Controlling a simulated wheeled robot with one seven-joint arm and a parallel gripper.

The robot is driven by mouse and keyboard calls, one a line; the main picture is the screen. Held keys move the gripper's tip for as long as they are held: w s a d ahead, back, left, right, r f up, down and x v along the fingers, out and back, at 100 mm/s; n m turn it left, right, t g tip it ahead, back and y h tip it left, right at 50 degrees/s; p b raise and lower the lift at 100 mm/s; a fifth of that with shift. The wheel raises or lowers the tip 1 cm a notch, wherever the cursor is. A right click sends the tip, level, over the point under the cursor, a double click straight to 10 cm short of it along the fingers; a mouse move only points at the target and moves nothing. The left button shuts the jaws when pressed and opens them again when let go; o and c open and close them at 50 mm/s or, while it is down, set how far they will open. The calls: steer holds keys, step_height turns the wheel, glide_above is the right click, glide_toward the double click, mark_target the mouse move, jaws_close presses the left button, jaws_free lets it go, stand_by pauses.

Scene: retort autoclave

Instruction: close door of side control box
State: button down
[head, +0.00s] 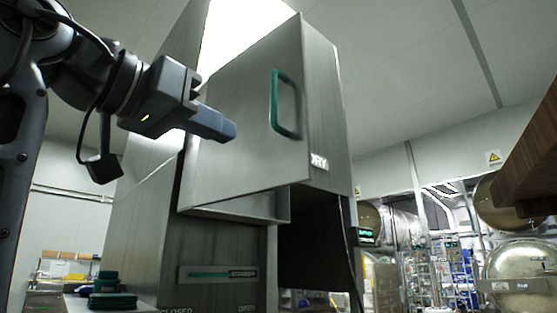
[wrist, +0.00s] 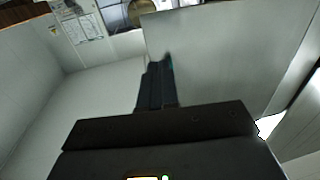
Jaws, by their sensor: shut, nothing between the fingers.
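The side control box (head: 215,250) is a tall grey metal cabinet in the middle of the head view. Its door (head: 235,120) is a grey panel with a green bar handle (head: 275,105), and it stands out at an angle from the cabinet, open. My gripper (head: 230,132) is shut and empty, in front of the door panel and left of the handle. I cannot tell whether it touches the panel. In the wrist view the shut fingers (wrist: 158,82) point toward a grey panel (wrist: 230,50). The hinge is not clearly visible.
A brown wooden edge (head: 525,165) juts in at the right. Round metal vessels (head: 520,275) and piping stand behind it. Dark green items (head: 108,290) lie on a surface at lower left. A slot with a green bar (head: 215,273) is on the cabinet below the door.

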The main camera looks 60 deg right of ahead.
steer(key=p, duration=0.1)
glide_toward(296, 161)
steer(key=d, duration=0.4)
steer(key=s+d, duration=0.1)
steer(key=d, duration=0.1)
steer(key=shift+d+r, duration=0.1)
steer(key=shift+d, duration=0.3)
